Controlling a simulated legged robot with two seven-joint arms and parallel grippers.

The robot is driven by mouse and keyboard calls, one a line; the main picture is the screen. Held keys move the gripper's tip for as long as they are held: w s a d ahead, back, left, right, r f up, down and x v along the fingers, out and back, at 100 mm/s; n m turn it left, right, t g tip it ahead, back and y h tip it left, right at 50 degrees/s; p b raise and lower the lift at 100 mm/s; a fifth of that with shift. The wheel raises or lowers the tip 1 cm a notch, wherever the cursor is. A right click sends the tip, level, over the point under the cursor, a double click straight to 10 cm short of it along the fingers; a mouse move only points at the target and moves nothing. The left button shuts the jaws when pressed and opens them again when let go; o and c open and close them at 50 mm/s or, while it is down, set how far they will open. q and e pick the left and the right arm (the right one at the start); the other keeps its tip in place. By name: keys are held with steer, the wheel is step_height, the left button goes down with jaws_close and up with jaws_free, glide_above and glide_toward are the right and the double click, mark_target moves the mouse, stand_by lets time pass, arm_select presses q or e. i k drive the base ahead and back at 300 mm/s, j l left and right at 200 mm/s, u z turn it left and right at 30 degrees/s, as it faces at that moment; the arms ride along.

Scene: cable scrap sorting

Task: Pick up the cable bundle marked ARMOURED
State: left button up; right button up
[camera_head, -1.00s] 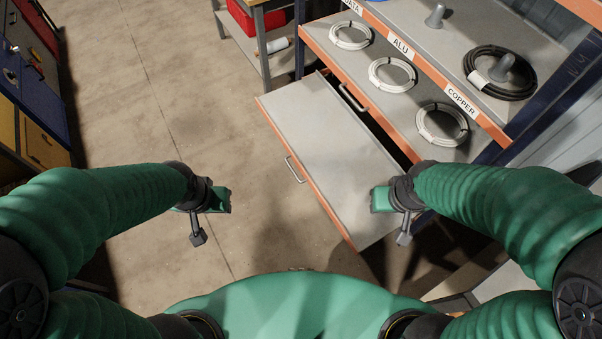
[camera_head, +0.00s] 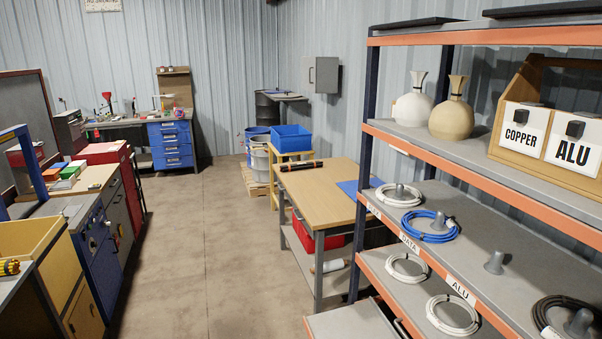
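No label reading ARMOURED is legible in this view. Cable coils lie on the orange-edged shelf at the right. On its peg tier are a white coil (camera_head: 381,196), a blue coil (camera_head: 409,228) and a black coil (camera_head: 541,317), the last cut by the frame edge. One peg (camera_head: 494,263) between the blue and black coils is bare. The tier below holds a white coil (camera_head: 391,268) and another white coil (camera_head: 431,313). Edge labels read DATA (camera_head: 409,243) and ALU (camera_head: 460,291); another at the left is too small to read surely. Neither gripper is in view.
A wooden-topped table (camera_head: 315,190) stands beyond the shelf, with a blue bin (camera_head: 291,142) behind it. COPPER (camera_head: 520,130) and ALU (camera_head: 574,142) signs stand on the upper shelf. Workbenches and a yellow bin (camera_head: 40,240) line the left. The middle floor is clear.

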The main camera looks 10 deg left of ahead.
mark_target(314, 164)
steer(key=i+j+u, duration=0.4)
steer(key=i, duration=0.55)
steer(key=i+u, duration=0.4)
steer(key=i, duration=3.3)
